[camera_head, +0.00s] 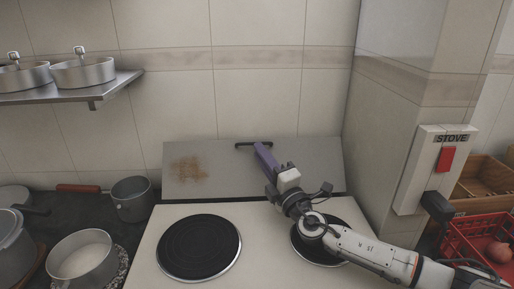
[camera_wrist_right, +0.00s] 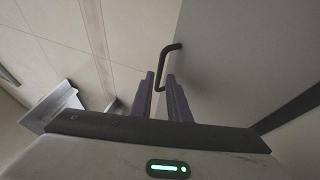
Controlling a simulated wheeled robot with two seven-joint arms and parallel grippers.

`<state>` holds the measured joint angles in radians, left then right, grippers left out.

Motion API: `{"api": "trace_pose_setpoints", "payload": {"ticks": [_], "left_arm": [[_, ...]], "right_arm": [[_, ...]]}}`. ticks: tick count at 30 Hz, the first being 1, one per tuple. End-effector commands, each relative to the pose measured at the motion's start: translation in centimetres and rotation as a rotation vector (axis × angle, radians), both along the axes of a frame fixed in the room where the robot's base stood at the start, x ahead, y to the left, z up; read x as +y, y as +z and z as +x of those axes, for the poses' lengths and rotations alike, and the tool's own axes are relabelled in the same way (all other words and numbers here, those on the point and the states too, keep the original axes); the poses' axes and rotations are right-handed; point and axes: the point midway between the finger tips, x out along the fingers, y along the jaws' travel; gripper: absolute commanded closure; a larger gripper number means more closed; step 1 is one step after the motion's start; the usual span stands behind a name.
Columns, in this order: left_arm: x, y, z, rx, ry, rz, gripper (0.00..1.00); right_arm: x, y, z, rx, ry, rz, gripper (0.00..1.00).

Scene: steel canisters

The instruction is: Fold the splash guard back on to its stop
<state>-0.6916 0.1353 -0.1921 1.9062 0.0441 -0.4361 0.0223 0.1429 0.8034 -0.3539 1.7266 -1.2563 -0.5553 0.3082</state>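The splash guard (camera_head: 225,180) is a grey metal panel standing up behind the hob, leaning near the tiled wall, with a brown stain on its left part. It fills the right of the right wrist view (camera_wrist_right: 240,60). Its black bar handle (camera_head: 243,146) is at the top edge and also shows in the right wrist view (camera_wrist_right: 165,60). My right gripper (camera_head: 258,147) has purple fingers at the handle. In the wrist view the fingers (camera_wrist_right: 160,76) are apart, with the handle's near end between their tips; contact cannot be told. My left gripper is not in view.
The hob (camera_head: 175,270) has two black plates; my right arm crosses the right one. Pots (camera_head: 132,198) stand at left, below a shelf (camera_head: 70,94) with pans. A wall pillar with a stove switch box (camera_head: 425,170) and a red crate (camera_head: 470,240) are at right.

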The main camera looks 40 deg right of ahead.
Motion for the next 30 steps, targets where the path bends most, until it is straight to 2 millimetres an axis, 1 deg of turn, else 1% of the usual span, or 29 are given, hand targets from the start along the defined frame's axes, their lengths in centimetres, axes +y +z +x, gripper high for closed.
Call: {"api": "trace_pose_setpoints", "payload": {"ticks": [1, 3, 9, 17, 18, 21, 30], "left_arm": [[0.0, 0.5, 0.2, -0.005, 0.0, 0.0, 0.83], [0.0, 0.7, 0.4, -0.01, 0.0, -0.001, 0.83], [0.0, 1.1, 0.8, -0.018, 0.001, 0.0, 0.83], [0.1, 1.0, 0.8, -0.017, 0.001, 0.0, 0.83], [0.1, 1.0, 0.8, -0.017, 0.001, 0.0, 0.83], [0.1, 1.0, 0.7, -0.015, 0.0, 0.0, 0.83], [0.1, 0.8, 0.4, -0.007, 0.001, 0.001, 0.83]], "right_arm": [[-0.1, 0.5, 0.8, -0.003, 0.0, 0.001, 0.85], [-0.3, 0.6, 1.6, -0.002, -0.001, 0.001, 0.85], [-0.4, 0.8, 2.8, 0.0, 0.0, 0.001, 0.85], [-0.4, 0.8, 2.9, 0.0, 0.0, 0.001, 0.85], [-0.4, 0.8, 2.9, 0.0, 0.0, 0.001, 0.86], [-0.4, 0.8, 2.9, 0.0, 0.0, 0.001, 1.0], [-0.4, 0.8, 2.9, 0.0, 0.0, 0.0, 1.0]]}}
